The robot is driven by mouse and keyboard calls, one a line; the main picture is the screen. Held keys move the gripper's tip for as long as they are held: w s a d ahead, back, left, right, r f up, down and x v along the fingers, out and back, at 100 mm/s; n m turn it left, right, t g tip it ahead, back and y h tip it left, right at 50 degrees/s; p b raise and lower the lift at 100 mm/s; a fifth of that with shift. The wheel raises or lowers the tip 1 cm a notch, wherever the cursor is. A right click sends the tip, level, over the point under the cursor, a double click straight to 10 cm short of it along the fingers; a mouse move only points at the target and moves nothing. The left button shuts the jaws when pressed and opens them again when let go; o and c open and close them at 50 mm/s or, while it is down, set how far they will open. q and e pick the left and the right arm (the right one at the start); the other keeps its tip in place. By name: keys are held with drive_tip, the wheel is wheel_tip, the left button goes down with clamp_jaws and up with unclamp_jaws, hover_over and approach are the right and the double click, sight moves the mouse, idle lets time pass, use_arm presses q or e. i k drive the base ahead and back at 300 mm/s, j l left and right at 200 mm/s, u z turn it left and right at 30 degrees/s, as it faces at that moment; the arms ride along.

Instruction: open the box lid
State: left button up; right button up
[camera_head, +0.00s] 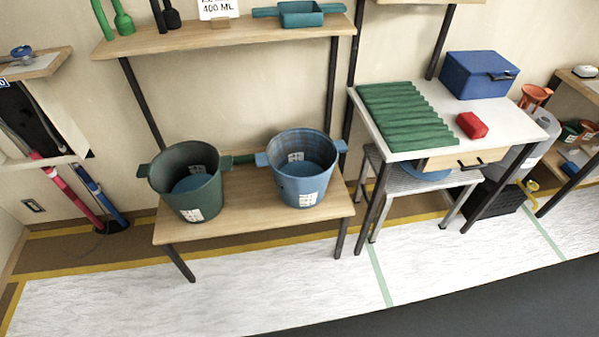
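A blue box (478,77) with a lid stands at the back of the white-topped table, right of the middle. A dark handle (501,75) shows on its front right side. The lid looks shut, and the inside of the box is hidden. Neither of my grippers shows in the head view.
The white table (440,125) also bears a green corrugated sheet (399,117) and a red block (471,125); a drawer (463,160) sits below its top. A stool (420,178) is under it. A green bucket (187,180) and a blue bucket (302,167) stand on a wooden bench (245,220). The floor in front is clear.

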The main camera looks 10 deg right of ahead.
sight(489, 62)
drive_tip(key=z, duration=0.4)
drive_tip(key=l+z, duration=0.1)
drive_tip(key=z, duration=0.25)
drive_tip(key=i+z, duration=0.1)
drive_tip(key=z, duration=0.65)
drive_tip(key=i+l+u, duration=0.1)
drive_tip(key=i+l, duration=0.15)
drive_tip(key=i+l+u, duration=0.15)
drive_tip(key=i+l, duration=0.15)
drive_tip(key=l, duration=0.2)
drive_tip(key=i+l+u, duration=0.1)
drive_tip(key=l, duration=0.35)
drive_tip(key=i+l+u, duration=0.15)
drive_tip(key=i+l, duration=0.2)
drive_tip(key=i+l+u, duration=0.1)
drive_tip(key=l, duration=0.45)
drive_tip(key=i+l+u, duration=0.1)
drive_tip(key=i+l, duration=0.2)
drive_tip(key=l, duration=0.2)
drive_tip(key=i+l+u, duration=0.15)
drive_tip(key=l, duration=0.3)
drive_tip(key=i+l+u, duration=0.1)
drive_tip(key=l, duration=0.45)
